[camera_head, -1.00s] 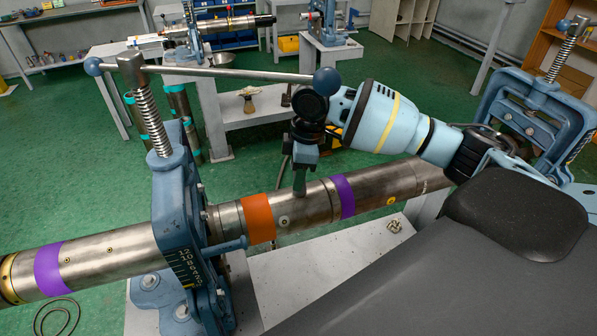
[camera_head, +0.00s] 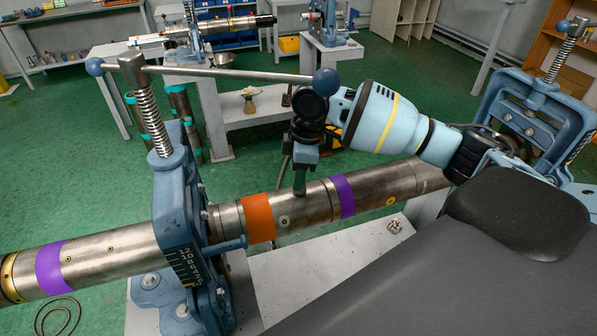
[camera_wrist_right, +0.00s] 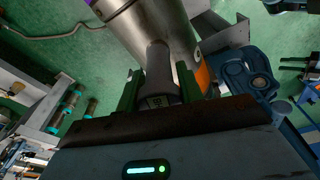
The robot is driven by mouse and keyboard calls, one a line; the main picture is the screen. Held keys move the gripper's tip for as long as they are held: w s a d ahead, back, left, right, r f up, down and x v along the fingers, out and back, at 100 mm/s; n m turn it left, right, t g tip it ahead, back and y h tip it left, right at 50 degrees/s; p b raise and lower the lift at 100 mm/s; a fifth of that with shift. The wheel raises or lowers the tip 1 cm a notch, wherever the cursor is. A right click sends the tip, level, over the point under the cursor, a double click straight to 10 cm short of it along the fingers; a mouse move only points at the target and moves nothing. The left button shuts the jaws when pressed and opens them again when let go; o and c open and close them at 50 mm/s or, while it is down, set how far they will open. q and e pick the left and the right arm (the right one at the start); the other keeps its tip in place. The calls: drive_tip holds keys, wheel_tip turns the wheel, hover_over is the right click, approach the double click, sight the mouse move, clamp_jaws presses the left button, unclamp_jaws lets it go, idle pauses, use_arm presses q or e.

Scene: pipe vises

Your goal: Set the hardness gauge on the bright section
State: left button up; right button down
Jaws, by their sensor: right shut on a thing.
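The hardness gauge is a dark grey tool with a narrow tip (camera_head: 299,184), and it also shows in the right wrist view (camera_wrist_right: 159,72). My right gripper (camera_head: 304,158) is shut on the gauge and holds it tip down at the pipe, between its green fingers in the wrist view. The tip overlaps the bare metal stretch (camera_head: 312,207) between an orange band (camera_head: 258,217) and a purple band (camera_head: 343,195). I cannot tell whether the tip touches the metal. I cannot tell for certain which stretch is the bright section. My left gripper is not in view.
A blue pipe vise (camera_head: 178,215) clamps the pipe left of the orange band, its long handle bar (camera_head: 230,72) reaching towards my right gripper. Another blue vise (camera_head: 530,110) stands at the right. Workbenches stand behind, across open green floor.

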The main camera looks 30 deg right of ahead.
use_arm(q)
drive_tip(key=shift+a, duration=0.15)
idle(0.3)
